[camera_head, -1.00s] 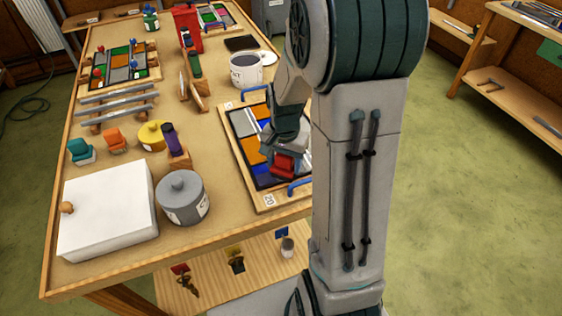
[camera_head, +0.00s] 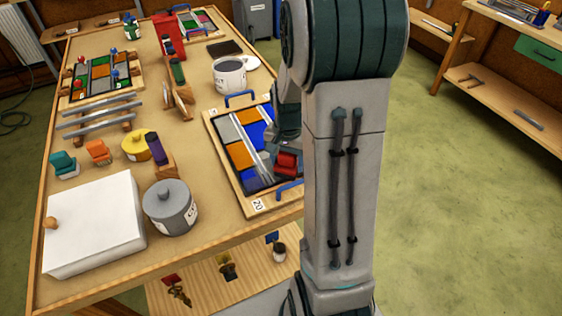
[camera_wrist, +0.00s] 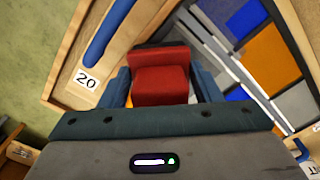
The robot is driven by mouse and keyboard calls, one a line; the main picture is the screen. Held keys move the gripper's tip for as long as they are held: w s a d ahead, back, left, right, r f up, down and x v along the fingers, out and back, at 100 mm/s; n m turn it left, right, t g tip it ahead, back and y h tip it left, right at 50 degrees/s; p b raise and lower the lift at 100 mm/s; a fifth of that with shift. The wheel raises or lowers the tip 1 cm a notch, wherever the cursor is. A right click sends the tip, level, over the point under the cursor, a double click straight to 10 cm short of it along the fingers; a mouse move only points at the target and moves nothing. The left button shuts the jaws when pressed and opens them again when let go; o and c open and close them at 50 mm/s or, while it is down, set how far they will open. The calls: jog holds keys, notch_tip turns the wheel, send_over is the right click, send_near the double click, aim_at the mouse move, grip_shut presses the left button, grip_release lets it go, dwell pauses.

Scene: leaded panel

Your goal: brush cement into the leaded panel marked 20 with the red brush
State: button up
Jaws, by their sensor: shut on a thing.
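The leaded panel marked 20 (camera_head: 241,156) lies on the table's right side in a wooden tray, with orange, blue and grey panes between lead lines. Its number label (camera_head: 257,205) is at the near corner and also shows in the wrist view (camera_wrist: 86,80). My gripper (camera_wrist: 160,88) is shut on the red brush (camera_wrist: 160,78), which is over the panel's near end. The brush also shows in the head view (camera_head: 286,164). Its bristles are hidden, so I cannot tell whether they touch the panel. My arm covers the panel's right side.
An open white pot (camera_head: 229,76) stands behind the panel. A lidded grey pot (camera_head: 170,208), a white box (camera_head: 95,228) and a yellow tin (camera_head: 136,146) stand to the left. Orange (camera_head: 98,152) and teal (camera_head: 64,164) brushes are beyond the box.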

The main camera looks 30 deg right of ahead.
jog(key=shift+d, duration=0.35)
jog(key=shift+d, duration=1.45)
jog(key=shift+d, duration=1.55)
jog(key=shift+d, duration=0.1)
jog(key=shift+d, duration=1.4)
